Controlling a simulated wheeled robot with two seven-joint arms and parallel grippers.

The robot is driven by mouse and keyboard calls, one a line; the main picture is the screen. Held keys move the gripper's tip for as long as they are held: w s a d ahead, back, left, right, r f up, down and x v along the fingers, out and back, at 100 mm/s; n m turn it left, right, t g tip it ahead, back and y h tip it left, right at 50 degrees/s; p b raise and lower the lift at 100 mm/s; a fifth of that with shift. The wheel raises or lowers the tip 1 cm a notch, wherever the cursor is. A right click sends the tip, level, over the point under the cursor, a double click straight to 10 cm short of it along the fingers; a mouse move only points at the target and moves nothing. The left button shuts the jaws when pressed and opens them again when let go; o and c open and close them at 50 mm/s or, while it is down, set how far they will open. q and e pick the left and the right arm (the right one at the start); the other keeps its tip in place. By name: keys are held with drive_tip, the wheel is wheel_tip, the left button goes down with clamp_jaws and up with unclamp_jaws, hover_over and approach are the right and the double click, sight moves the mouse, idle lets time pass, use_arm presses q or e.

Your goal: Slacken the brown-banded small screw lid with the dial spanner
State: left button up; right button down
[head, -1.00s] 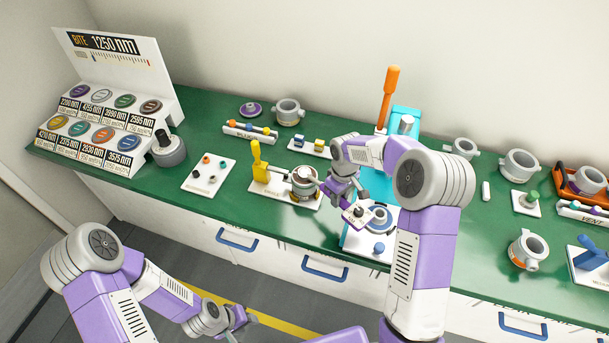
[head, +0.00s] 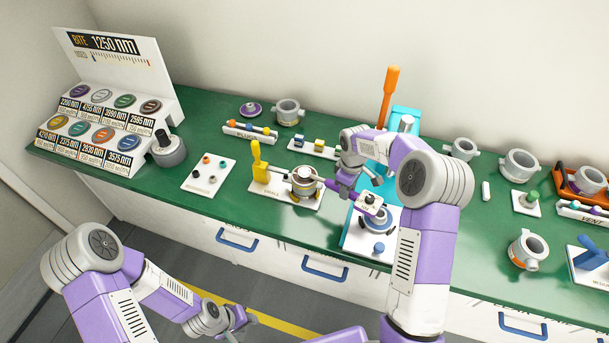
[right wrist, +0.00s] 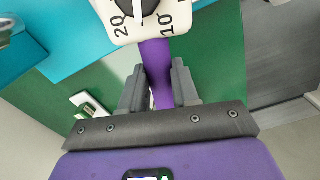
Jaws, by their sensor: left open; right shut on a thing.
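The dial spanner has a purple shaft and a white dial head (head: 369,203); in the right wrist view the dial (right wrist: 143,18) shows 20 and 10. My right gripper (head: 352,182) is shut on the purple shaft (right wrist: 156,75), holding it above the bench, right of the clamped pot. The small screw lid (head: 304,173) is on the grey pot (head: 304,190) in the holder with the yellow lever; its band looks brownish but is too small to be sure. The spanner head is apart from the lid. My left gripper (head: 236,320) is open and empty, low in front of the bench.
The yellow lever (head: 257,160) stands upright left of the pot. The turquoise press (head: 403,125) with an orange lever (head: 389,92) stands behind my right arm. A white card with small pegs (head: 209,174) lies left. Other grey pots stand at right (head: 520,165).

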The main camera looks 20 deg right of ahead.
drive_tip(key=shift+w+d+n, duration=1.45)
drive_tip(key=shift+w+n, duration=0.15)
drive_tip(key=shift+w, duration=0.15)
drive_tip(key=shift+w+d+n, duration=0.25)
drive_tip(key=shift+w+n, duration=0.15)
drive_tip(key=shift+w, duration=0.05)
drive_tip(key=shift+s, duration=0.1)
drive_tip(key=shift+s+a+m, duration=0.4)
drive_tip(key=shift+s+m, duration=0.1)
drive_tip(key=c, duration=1.4)
unclamp_jaws()
drive_tip(key=shift+c, duration=0.2)
clamp_jaws()
